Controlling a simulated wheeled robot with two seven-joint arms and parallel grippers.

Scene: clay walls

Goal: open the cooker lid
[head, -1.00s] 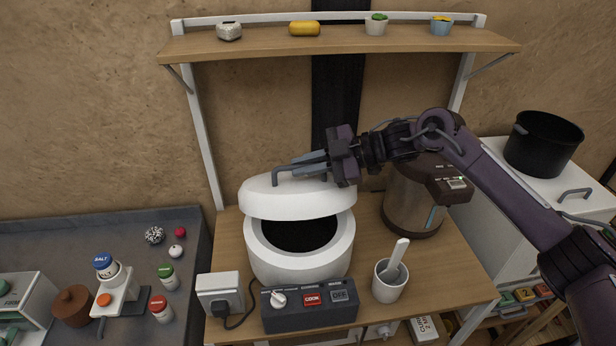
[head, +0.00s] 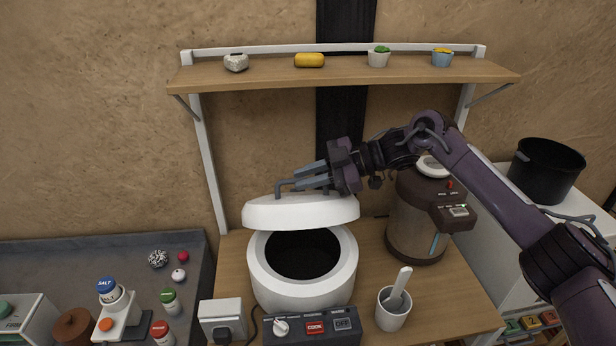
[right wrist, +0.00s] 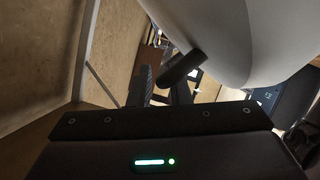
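The white cooker (head: 302,284) stands on the wooden table, and its dark inside shows. Its white lid (head: 300,212) is tilted up and back from the rim at the rear. My right gripper (head: 304,176) is at the grey lid handle (head: 283,187), with its fingers closed around the bar. In the right wrist view the handle (right wrist: 181,68) shows between the fingers, close beside the lid (right wrist: 235,40). Part of the handle is hidden by the fingers. My left gripper is not in view.
A wall shelf (head: 345,72) with small items is above the lid. A brown kettle-like appliance (head: 415,225) stands right of the cooker, under my right arm. A cup with a pestle (head: 392,312) and a control box (head: 345,338) are in front.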

